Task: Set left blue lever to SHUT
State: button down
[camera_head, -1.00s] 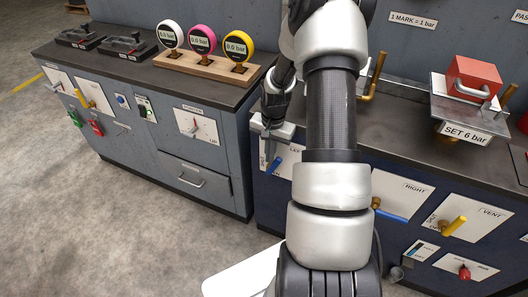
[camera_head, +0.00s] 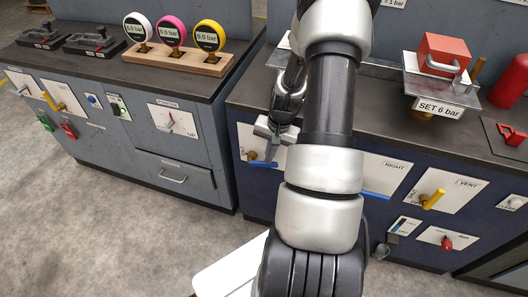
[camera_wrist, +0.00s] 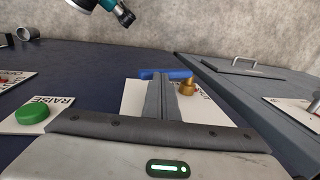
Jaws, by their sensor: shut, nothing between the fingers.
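The left blue lever (camera_head: 262,164) sits on a white plate on the front of the dark blue cabinet. It lies nearly level, running right from its brass pivot (camera_head: 251,155). In the wrist view the blue lever (camera_wrist: 160,75) crosses just beyond my fingertips, with the brass pivot (camera_wrist: 187,86) to their right. My gripper (camera_head: 271,153) is shut and empty, with its tips at the lever's bar; whether they touch it I cannot tell. The fingers (camera_wrist: 162,84) also hide part of the plate and its lettering in the wrist view.
The right blue lever (camera_head: 376,195) lies level on the RIGHT plate, partly behind my arm. The yellow VENT lever (camera_head: 433,199) is farther right. A green RAISE button (camera_wrist: 32,114) shows in the wrist view. The grey cabinet (camera_head: 200,187) stands to the left. Floor in front is clear.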

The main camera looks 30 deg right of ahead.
jog(key=shift+s+d+f+b, duration=0.35)
jog(key=shift+s+f, duration=0.15)
jog(key=shift+f, duration=0.25)
notch_tip(320, 180, up, 5)
jog(key=p, duration=0.3)
jog(key=shift+w, duration=0.1)
jog(key=s+d+r, duration=0.3)
jog(key=s+d, duration=0.2)
jog(key=s, duration=0.1)
jog(key=shift+s+r+p, duration=0.3)
jog(key=shift+s+p, duration=0.1)
jog(key=shift+p, duration=0.05)
jog(key=shift+d, duration=0.1)
